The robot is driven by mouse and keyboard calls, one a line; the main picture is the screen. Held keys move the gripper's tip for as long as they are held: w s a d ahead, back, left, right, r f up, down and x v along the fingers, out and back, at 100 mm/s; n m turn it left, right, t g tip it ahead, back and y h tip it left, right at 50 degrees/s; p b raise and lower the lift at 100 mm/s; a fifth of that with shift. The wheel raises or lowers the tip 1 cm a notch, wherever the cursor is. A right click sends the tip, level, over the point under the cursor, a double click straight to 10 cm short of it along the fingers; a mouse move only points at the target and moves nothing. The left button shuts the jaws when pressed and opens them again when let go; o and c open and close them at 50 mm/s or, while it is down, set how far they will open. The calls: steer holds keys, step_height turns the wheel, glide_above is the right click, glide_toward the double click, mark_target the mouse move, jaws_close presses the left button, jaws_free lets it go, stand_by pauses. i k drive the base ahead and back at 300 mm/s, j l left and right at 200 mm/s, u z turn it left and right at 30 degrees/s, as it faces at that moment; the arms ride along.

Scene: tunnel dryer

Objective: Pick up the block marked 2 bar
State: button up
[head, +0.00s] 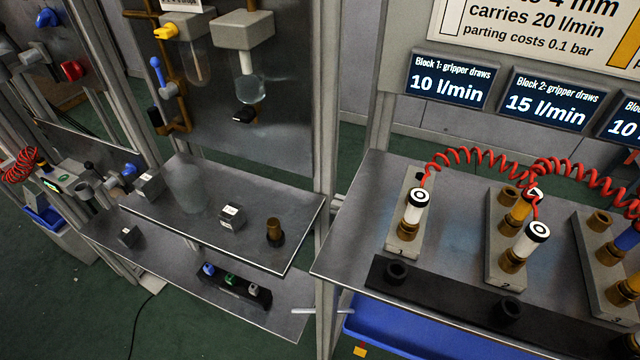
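Several small grey blocks with white labels stand at the left. One grey block (232,216) is at the middle of the upper metal shelf (277,209), and another grey block (149,184) is at that shelf's left end. The labels are too small to read, so I cannot tell which block is marked 2 bar. My gripper is not in view.
A clear cylinder (186,187) and a brass fitting (274,232) stand on the upper shelf beside the blocks. A black rack (234,287) of coloured fittings is below. At right, a table (452,210) holds numbered valve blocks with red coiled hoses. A post (325,150) separates both areas.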

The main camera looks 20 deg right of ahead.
mark_target(232, 217)
steer(key=j+z, duration=0.8)
steer(key=k+j+z, duration=0.1)
steer(key=j+z, duration=0.3)
steer(key=k+j, duration=0.1)
steer(key=j, duration=0.15)
steer(key=i+j, duration=0.35)
